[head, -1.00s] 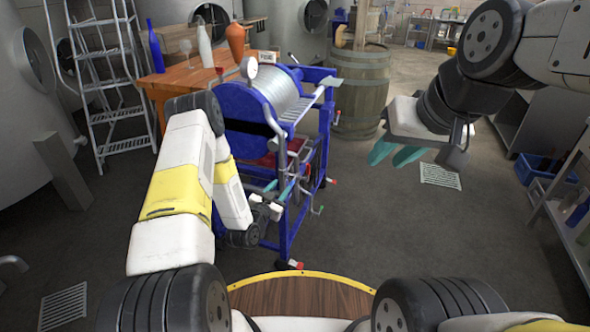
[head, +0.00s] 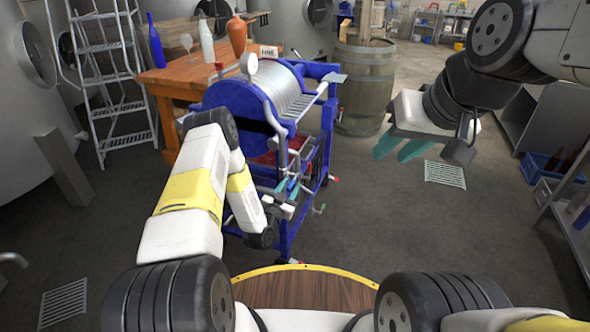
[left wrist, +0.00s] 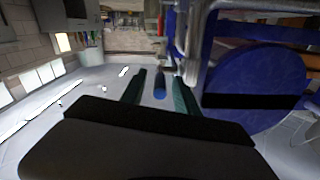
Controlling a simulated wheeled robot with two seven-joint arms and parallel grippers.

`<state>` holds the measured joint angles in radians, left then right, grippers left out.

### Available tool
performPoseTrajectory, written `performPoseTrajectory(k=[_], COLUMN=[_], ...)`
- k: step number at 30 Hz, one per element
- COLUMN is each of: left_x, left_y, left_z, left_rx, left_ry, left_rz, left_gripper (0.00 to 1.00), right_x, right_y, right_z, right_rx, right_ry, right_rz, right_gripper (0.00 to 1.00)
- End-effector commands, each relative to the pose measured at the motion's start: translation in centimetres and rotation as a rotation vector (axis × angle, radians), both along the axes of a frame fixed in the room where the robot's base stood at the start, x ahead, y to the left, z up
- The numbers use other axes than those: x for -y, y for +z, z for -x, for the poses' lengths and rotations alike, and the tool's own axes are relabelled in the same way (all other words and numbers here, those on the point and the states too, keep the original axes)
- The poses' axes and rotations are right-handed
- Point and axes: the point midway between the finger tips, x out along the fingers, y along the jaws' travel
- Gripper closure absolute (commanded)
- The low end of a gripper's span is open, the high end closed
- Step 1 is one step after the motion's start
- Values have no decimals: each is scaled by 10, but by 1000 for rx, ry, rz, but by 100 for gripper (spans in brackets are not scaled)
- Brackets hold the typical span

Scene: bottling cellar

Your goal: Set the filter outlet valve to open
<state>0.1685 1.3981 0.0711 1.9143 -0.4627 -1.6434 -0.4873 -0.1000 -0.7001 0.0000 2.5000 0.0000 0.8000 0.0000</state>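The blue filter (head: 235,98) stands on a blue frame ahead of me, with a drum, a round gauge and grey pipes. My left gripper (head: 287,188) is at the pipework on its near right side. In the left wrist view its two teal fingers (left wrist: 160,92) are apart, and a small blue handle-like part (left wrist: 159,82) shows between them. I cannot tell whether the fingers touch it, or which valve it belongs to. The filter's blue round end (left wrist: 258,88) is right of the fingers. My right gripper (head: 399,148) is open and empty, over the floor at right.
A red-tipped valve handle (head: 296,262) is low on the frame. A wooden table (head: 170,80) with bottles stands behind the filter. A barrel (head: 365,90) stands behind to the right. A ladder (head: 110,90) is at left.

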Motion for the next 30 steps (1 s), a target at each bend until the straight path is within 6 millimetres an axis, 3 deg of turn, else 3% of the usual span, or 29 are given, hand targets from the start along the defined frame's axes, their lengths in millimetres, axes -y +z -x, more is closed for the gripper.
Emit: performPoseTrajectory(k=[6,15,21,30], left_x=[7,8,7,7], left_y=[0,0,0,0], left_z=[-21,-23,-23,-22], left_rx=[0,-1,-1,-1], left_ry=[0,0,0,0], left_rz=[-1,0,0,0], left_gripper=[63,63,100,100], right_x=[0,0,0,0], right_y=[0,0,0,0], right_z=[0,0,0,0], right_rx=[0,0,0,0], right_ry=[0,0,0,0], right_rz=[0,0,0,0], right_gripper=[67,67,67,67])
